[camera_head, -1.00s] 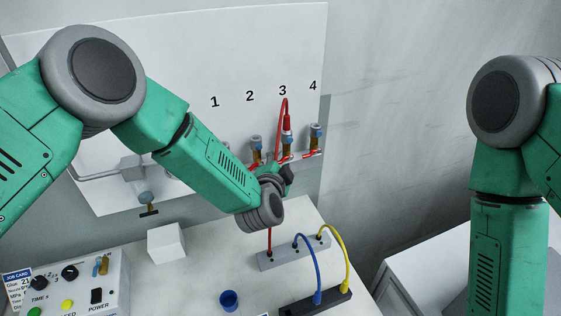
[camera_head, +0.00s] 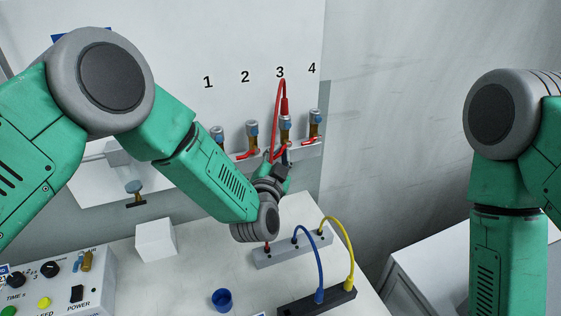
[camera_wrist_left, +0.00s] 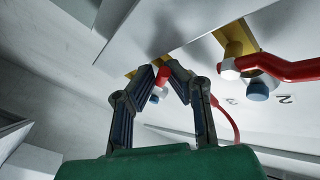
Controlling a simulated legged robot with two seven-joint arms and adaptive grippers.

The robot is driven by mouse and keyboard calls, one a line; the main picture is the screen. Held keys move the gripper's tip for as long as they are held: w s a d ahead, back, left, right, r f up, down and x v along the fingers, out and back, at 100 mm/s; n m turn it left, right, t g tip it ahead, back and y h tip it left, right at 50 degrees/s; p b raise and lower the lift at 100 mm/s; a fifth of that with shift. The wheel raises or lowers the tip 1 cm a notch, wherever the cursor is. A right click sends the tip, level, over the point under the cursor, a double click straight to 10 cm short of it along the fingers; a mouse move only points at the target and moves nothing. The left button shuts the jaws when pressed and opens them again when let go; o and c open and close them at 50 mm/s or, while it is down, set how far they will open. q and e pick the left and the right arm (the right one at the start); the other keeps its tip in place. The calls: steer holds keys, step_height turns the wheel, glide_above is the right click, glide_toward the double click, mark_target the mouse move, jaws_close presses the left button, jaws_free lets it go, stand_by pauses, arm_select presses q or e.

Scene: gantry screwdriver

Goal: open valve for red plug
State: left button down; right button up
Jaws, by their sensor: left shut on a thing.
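The red plug (camera_head: 285,106) sits upright on the outlet under number 3, with its red hose looping over and down. The red lever of valve 3 (camera_head: 281,152) is just below it, partly hidden by my gripper. My left gripper (camera_head: 282,165) reaches up to this valve from the lower left. In the left wrist view my left gripper (camera_wrist_left: 163,68) has its fingertips closed around a short red piece (camera_wrist_left: 162,77), which looks like that lever. The red hose (camera_wrist_left: 226,118) passes behind the right finger. My right gripper is out of view; only the right arm shows.
Neighbouring valves 2 (camera_head: 252,135) and 4 (camera_head: 315,124) stand close on either side, with red levers. Below are a grey socket strip (camera_head: 292,251), a black block (camera_head: 318,300) with blue and yellow cables, a blue cup (camera_head: 222,299) and a white cube (camera_head: 155,240).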

arm_select(q)
steer(key=shift+a, duration=0.1)
steer(key=c, duration=1.6)
jaws_free()
steer(key=v, duration=1.2)
steer(key=shift+f, duration=0.15)
